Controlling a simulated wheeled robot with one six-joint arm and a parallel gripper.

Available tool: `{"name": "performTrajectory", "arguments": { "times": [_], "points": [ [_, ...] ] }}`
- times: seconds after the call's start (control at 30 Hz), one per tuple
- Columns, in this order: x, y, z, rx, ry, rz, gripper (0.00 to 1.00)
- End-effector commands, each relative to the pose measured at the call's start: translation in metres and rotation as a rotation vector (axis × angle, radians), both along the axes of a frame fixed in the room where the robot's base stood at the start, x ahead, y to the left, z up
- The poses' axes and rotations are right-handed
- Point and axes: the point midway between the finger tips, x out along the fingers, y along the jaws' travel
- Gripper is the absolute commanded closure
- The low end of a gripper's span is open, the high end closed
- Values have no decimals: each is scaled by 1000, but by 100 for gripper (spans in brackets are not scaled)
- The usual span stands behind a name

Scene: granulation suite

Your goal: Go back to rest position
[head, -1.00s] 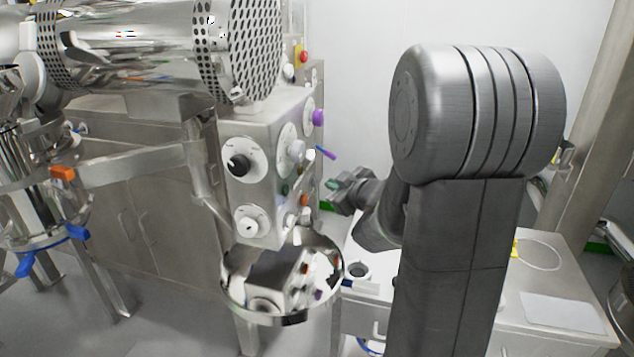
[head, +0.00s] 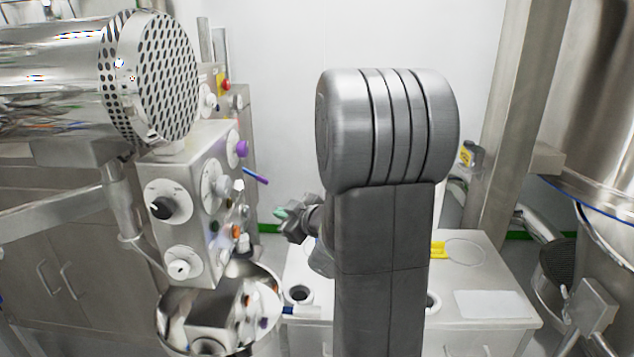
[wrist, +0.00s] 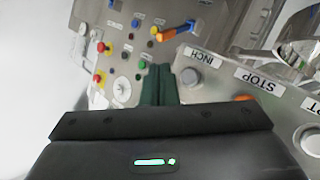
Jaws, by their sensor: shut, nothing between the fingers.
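My gripper (head: 285,214) shows small in the head view, to the left of my raised grey arm and in front of the white wall. It is to the right of the steel control box and clear of it in the picture. In the wrist view the two dark green fingers (wrist: 160,84) are together with nothing between them. Behind them is a steel panel (wrist: 135,45) with coloured buttons, and a face labelled INCH and STOP.
The control box (head: 195,205) with knobs stands at left, below a perforated steel drum (head: 150,75). A polished steel bowl (head: 172,320) is beneath it. A white-topped bench (head: 465,270) stands behind my arm. A steel post (head: 510,130) and large vessel (head: 590,110) are at right.

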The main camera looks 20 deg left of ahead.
Motion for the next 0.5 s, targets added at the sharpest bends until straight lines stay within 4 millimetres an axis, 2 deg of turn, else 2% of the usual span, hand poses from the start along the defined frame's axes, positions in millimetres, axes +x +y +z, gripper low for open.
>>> {"name": "performTrajectory", "arguments": {
  "times": [0.13,0.2,0.27,0.5],
  "points": [
    [-4,15,-3,1,-2,3,100],
    [-3,13,-3,0,-2,0,100],
    [1,1,3,-1,2,-6,100],
    [7,-28,2,-1,3,-4,100]
  ]
}}
